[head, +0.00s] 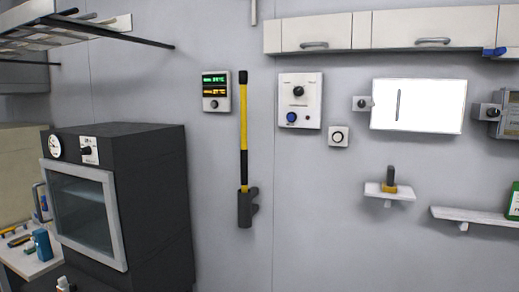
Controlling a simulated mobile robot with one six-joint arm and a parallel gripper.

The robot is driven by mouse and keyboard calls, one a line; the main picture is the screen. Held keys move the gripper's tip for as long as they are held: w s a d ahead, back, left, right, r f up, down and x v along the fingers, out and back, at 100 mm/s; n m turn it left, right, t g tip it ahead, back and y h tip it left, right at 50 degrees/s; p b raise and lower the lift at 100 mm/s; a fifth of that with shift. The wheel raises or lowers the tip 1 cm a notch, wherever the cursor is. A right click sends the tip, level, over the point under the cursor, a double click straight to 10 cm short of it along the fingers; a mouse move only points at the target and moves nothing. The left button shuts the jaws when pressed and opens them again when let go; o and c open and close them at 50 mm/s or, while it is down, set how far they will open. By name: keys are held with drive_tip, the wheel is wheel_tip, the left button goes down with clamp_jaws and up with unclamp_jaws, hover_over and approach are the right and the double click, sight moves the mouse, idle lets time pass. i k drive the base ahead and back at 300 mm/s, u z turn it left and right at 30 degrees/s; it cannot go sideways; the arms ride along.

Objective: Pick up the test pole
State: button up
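The test pole (243,135) is a yellow rod with a black top end and a black lower section. It stands upright against the grey wall, with its lower end in a dark wall holder (245,208). The holder hides its bottom tip. My gripper is not in view.
A dark oven-like cabinet (160,190) with a glass door stands left of the pole. A display panel (216,91) and a control box (299,101) flank the pole on the wall. A small shelf (373,190) juts out at right. The wall below the holder is clear.

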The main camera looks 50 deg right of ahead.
sight(242, 76)
drive_tip(key=u, duration=1.25)
drive_tip(key=k, duration=0.1)
drive_tip(key=z, duration=2.85)
drive_tip(key=k, duration=0.95)
drive_tip(key=u, duration=0.15)
drive_tip(key=i, duration=0.7)
drive_tip(key=z, duration=0.05)
